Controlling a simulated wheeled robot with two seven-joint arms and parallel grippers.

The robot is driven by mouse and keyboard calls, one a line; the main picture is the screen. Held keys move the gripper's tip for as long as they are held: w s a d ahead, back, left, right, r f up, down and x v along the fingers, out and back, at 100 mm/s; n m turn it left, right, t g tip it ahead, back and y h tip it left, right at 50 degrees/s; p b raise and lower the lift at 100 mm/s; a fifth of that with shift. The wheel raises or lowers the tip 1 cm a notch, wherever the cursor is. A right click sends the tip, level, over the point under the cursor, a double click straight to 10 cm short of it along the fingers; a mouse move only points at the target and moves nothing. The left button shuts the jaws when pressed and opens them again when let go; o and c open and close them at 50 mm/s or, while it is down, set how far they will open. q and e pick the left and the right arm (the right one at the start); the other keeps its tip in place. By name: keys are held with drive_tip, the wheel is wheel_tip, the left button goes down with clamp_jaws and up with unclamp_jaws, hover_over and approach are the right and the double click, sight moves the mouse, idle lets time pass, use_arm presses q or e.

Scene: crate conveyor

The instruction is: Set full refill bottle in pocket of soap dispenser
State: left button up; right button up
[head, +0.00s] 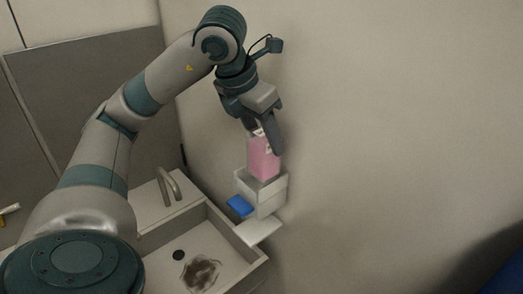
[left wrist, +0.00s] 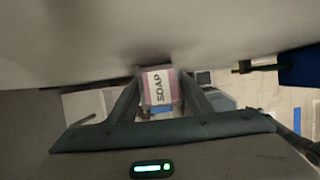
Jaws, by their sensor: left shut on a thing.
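The pink refill bottle (head: 264,160) is upright in the head view, with its lower end at or in the open top of the white soap dispenser (head: 268,201) on the wall. I cannot tell how deep it sits in the pocket. My left gripper (head: 266,137) is shut on the bottle's upper part from above. In the left wrist view the bottle (left wrist: 160,88) shows a white label reading SOAP between the fingers. The dispenser has a blue part (head: 240,205) at its left and a white plate (head: 259,231) below. My right gripper is not in view.
A sink (head: 213,262) with a dark drain and a brown stain lies below and left of the dispenser. A tap (head: 168,186) stands at its back edge. The wall to the right of the dispenser is bare. A dark blue object (head: 503,277) shows at the lower right corner.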

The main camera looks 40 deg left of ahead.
use_arm(q)
drive_tip(key=shift+w+a+f, duration=0.2)
drive_tip(key=shift+a+f, duration=0.05)
drive_tip(key=shift+a, duration=0.15)
drive_tip(key=shift+w+a+f, duration=0.15)
drive_tip(key=shift+a+f, duration=0.05)
drive_tip(key=shift+a, duration=0.2)
drive_tip(key=shift+f, duration=0.1)
drive_tip(key=shift+f+p, duration=0.85)
drive_tip(key=shift+f, duration=1.05)
